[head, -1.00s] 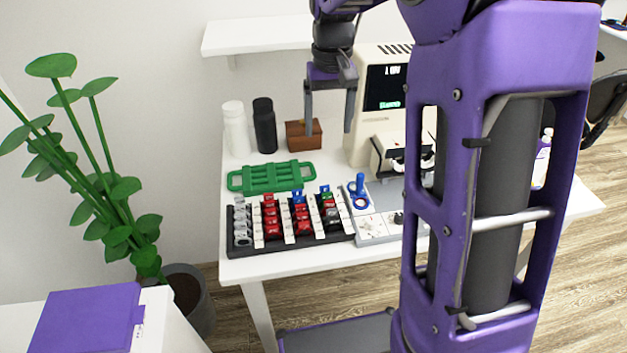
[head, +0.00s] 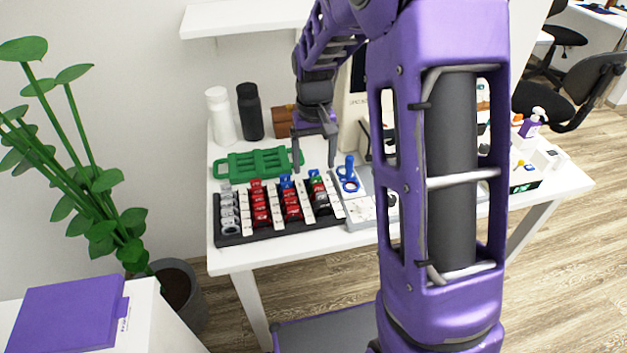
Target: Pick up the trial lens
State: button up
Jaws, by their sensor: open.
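A black tray (head: 232,239) near the table's front edge holds rows of small trial lenses: red ones (head: 260,212), blue ones (head: 286,182), a green one (head: 316,179) and grey ones (head: 227,213). Which one the task means, I cannot tell. A blue ring-shaped piece (head: 350,185) and an upright blue piece (head: 348,163) are on a grey tray (head: 352,224) to the right. My gripper (head: 315,168) is open and empty, fingers pointing down, just behind and seemingly above the black tray's right part. Its exact height is unclear.
A green frame (head: 223,166) lies behind the tray. A white bottle (head: 221,117), a black bottle (head: 250,113) and a brown box (head: 283,122) stand at the back. A beige device (head: 350,108) is partly hidden by my arm. Bottles (head: 533,122) stand at the right.

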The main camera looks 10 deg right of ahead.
aim_at(313, 170)
notch_tip(313, 170, down, 4)
jog(key=shift+a+r, duration=0.1)
jog(key=shift+r, duration=0.1)
